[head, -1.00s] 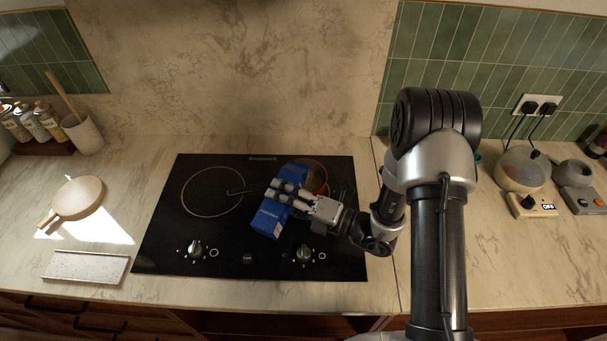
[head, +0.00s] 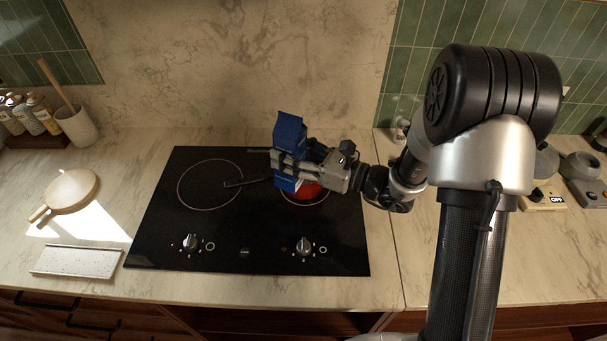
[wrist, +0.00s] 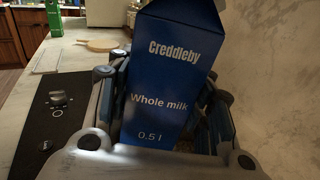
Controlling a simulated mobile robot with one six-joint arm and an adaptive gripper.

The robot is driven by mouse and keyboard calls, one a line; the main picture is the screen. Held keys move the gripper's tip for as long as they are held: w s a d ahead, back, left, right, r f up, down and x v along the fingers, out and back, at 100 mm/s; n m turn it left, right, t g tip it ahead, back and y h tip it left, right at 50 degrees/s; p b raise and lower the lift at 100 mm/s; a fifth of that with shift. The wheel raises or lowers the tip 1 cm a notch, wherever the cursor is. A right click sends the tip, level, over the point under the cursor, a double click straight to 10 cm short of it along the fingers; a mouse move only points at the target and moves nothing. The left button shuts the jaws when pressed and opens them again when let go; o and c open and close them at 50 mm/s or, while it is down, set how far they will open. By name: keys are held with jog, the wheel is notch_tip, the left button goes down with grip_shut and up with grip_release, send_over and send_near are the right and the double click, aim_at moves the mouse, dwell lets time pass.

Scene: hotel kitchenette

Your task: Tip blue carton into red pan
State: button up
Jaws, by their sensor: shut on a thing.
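The blue carton (head: 290,132) stands nearly upright in my gripper (head: 287,168), above the right side of the black hob. My gripper is shut on its lower half. In the wrist view the carton (wrist: 170,75) fills the middle, its "Whole milk" label facing the camera, with a gripper finger (wrist: 222,128) along its side. The red pan (head: 312,194) sits on the right burner, mostly hidden behind the carton and gripper. Its dark handle (head: 245,183) points left. The inside of the pan is hardly visible.
The black hob (head: 200,230) has an empty left burner and two front knobs. A round wooden board (head: 72,190) and a speckled tray (head: 78,261) lie to the left. A utensil pot (head: 78,127) and bottles stand at the back left. Appliances (head: 582,170) are at the right.

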aim_at(303, 142)
jog(key=shift+w+d+f+n, duration=0.2)
jog(key=shift+w+f+n, duration=0.1)
jog(key=shift+n, duration=0.3)
jog(key=shift+r+p, duration=1.75)
jog(key=shift+r, duration=0.65)
jog(key=shift+f, duration=0.1)
jog(key=shift+a, duration=0.1)
